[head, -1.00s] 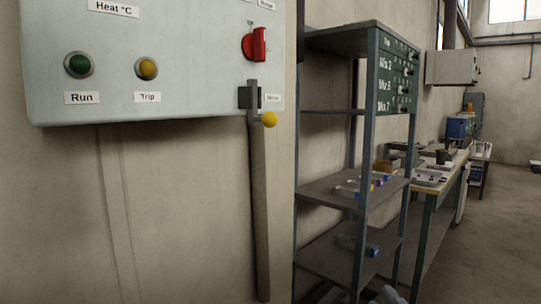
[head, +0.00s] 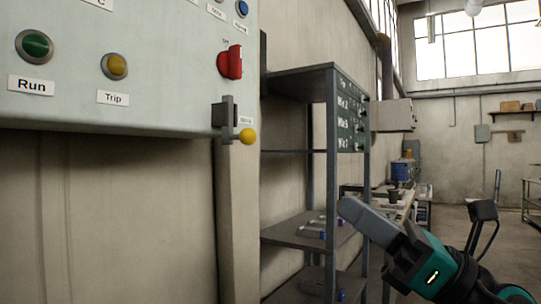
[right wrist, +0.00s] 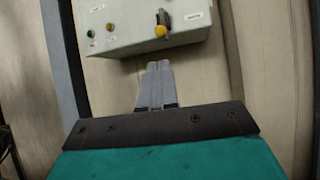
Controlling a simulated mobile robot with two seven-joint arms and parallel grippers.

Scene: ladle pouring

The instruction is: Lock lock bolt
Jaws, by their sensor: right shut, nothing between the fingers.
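A grey control panel (head: 120,75) hangs on the wall at the left. At its lower right corner is a dark bracket (head: 222,117) with a lever ending in a yellow ball knob (head: 248,136), which I take for the lock bolt. The knob also shows near the panel's bottom edge in the right wrist view (right wrist: 160,31). My right gripper (head: 347,207) is shut and empty, lower right of the knob and apart from it. Its closed fingers (right wrist: 157,68) point toward the panel in the wrist view. My left gripper is not in view.
A red rotary switch (head: 230,62) sits just above the bracket. Green Run (head: 34,46) and yellow Trip (head: 115,67) buttons are further left. A metal shelf rack (head: 330,180) stands right of the panel, behind my right gripper. The wall below the panel is clear.

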